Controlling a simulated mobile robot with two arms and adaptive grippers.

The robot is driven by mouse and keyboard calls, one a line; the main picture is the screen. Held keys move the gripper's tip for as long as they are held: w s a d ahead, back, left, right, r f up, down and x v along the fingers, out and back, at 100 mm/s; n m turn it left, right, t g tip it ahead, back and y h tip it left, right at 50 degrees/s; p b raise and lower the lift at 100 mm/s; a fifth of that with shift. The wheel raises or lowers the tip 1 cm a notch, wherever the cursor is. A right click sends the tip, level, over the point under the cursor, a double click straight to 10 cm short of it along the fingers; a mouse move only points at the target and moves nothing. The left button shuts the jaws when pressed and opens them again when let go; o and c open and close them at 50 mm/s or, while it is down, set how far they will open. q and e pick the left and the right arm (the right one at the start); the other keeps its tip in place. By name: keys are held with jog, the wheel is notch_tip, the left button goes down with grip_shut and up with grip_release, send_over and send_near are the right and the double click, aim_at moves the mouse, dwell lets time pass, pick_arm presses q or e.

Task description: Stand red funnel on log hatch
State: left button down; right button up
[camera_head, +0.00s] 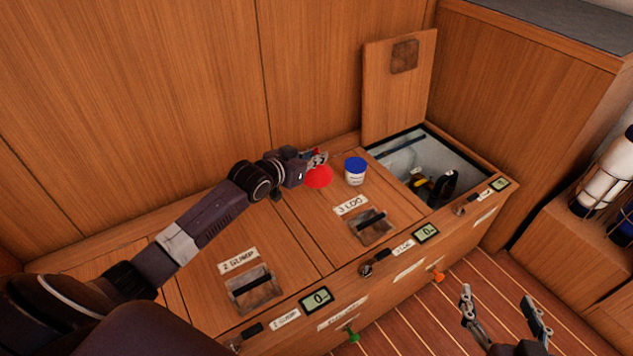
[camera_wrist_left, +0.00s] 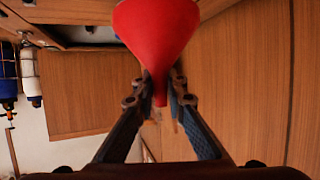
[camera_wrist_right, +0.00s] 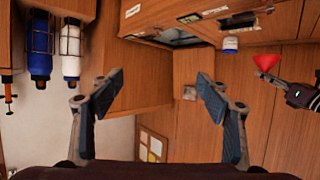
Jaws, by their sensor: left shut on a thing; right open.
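The red funnel (camera_head: 319,177) is mouth down, spout up, over the back left of the hatch lid labelled "3 LOG" (camera_head: 333,217). My left gripper (camera_head: 318,160) is shut on its spout. The left wrist view shows the red cone (camera_wrist_left: 157,35) with its spout between the fingers (camera_wrist_left: 160,88). In the right wrist view the funnel (camera_wrist_right: 266,62) appears raised above the lid, with a gap beneath it. My right gripper (camera_head: 503,305) is open and empty, away from the hatches at the front right. Its spread fingers (camera_wrist_right: 158,95) show in the right wrist view.
A white tub with a blue lid (camera_head: 355,172) stands on the log hatch, just right of the funnel. The hatch at the right is open, its lid (camera_head: 398,95) upright against the wall. The log lid has a recessed handle (camera_head: 371,226). Its front part is bare.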

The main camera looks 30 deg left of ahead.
aim_at(311, 171)
pick_arm(q)
notch_tip(311, 171, down, 5)
jog(key=shift+r+b, duration=0.1)
jog(key=shift+b, duration=0.65)
jog(key=shift+f, duration=0.25)
notch_tip(311, 171, down, 3)
jog(key=shift+f+b, duration=0.15)
jog(key=shift+b, duration=0.6)
pick_arm(e)
notch_tip(311, 171, up, 17)
jog(key=a+t+y, duration=0.2)
jog(key=t+y, duration=0.1)
jog(key=t, duration=0.5)
jog(key=shift+w+a+r+t, duration=0.15)
jog(key=shift+w+t, duration=0.1)
jog(key=shift+t, duration=0.15)
pick_arm(q)
jog(key=shift+f, duration=0.1)
jog(key=c, duration=2)
grip_release()
jog(key=shift+o, duration=0.2)
pick_arm(e)
jog(key=shift+r, duration=0.15)
